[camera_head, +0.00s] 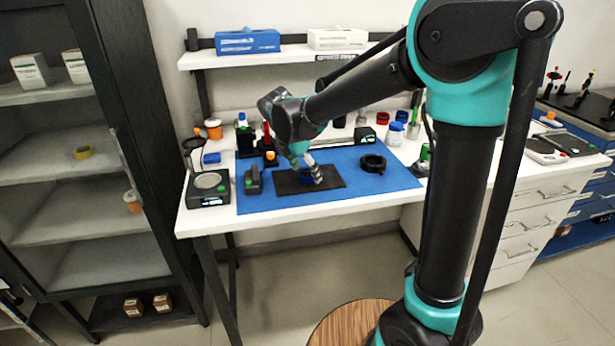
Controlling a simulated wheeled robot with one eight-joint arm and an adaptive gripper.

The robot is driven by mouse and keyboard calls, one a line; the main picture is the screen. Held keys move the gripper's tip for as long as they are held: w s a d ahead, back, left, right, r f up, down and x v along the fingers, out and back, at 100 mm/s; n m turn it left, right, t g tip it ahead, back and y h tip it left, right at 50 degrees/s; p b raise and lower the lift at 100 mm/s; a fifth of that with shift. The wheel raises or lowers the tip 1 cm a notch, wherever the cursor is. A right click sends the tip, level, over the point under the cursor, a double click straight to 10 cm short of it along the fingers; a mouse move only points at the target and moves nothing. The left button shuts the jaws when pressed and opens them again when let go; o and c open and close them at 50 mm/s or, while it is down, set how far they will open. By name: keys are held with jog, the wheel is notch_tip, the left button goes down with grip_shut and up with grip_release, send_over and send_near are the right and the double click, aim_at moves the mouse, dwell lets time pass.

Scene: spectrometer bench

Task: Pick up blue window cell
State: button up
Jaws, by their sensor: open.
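The blue window cell appears as a small dark-blue piece (303,177) on the black pad (335,183), which lies on the blue mat (400,178). It is partly hidden by my gripper. My gripper (315,179) points down over the black pad, right at the blue piece. Its jaws are open. The view is too small to tell whether the fingers are around the blue piece or just beside it, or whether they touch it.
A black ring-shaped part (373,163) lies right of the pad. A dark block with a handle (253,182) stands left of it. A balance (209,188) is at the bench's left end. Bottles and jars line the back. The mat's front strip is clear.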

aim_at(306, 174)
jog(key=c, duration=1.4)
jog(key=shift+r, duration=0.1)
notch_tip(306, 174, up, 20)
